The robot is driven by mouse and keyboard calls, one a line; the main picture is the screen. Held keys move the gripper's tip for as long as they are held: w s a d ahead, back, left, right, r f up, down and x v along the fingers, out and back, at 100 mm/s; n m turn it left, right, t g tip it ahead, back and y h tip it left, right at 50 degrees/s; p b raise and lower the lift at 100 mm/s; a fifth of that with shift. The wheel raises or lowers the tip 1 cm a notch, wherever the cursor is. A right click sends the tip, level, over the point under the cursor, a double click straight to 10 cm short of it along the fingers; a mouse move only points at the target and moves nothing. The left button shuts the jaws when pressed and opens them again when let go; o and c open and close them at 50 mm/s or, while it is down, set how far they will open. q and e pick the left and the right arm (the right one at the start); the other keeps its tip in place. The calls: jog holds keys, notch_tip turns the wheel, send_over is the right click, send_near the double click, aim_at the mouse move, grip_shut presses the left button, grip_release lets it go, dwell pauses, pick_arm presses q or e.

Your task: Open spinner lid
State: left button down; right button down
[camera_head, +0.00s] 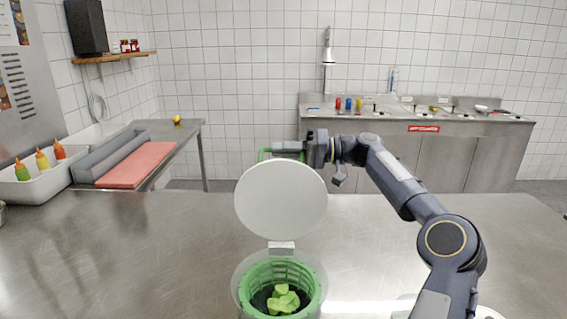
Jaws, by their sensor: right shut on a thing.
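The salad spinner stands on the steel table in front of me, its green basket (244,290) inside a clear bowl with pale green leaves (283,299) in it. Its round white lid (281,201) is raised, standing nearly upright on the hinge at the far side of the bowl. My right gripper (288,148) is at the lid's top edge, shut on a green part (262,154) that shows just behind the lid; the lid hides much of this part. My left gripper is not in view.
The steel table (150,250) is clear left and right of the spinner. A white bin (40,188) with several sauce bottles and a red board (137,165) are at the left. A sink counter (450,155) stands along the back wall.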

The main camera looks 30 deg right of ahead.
jog(key=shift+s+a, duration=0.1)
jog(key=shift+s, duration=0.1)
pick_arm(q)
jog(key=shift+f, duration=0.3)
pick_arm(e)
jog(key=c, duration=1.5)
grip_release()
jog(key=shift+s+d, duration=0.25)
jog(key=shift+d, duration=0.3)
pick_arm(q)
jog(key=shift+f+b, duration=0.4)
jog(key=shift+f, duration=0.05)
pick_arm(e)
jog(key=v, duration=0.6)
jog(key=shift+s+d, duration=0.2)
jog(key=shift+d, duration=0.1)
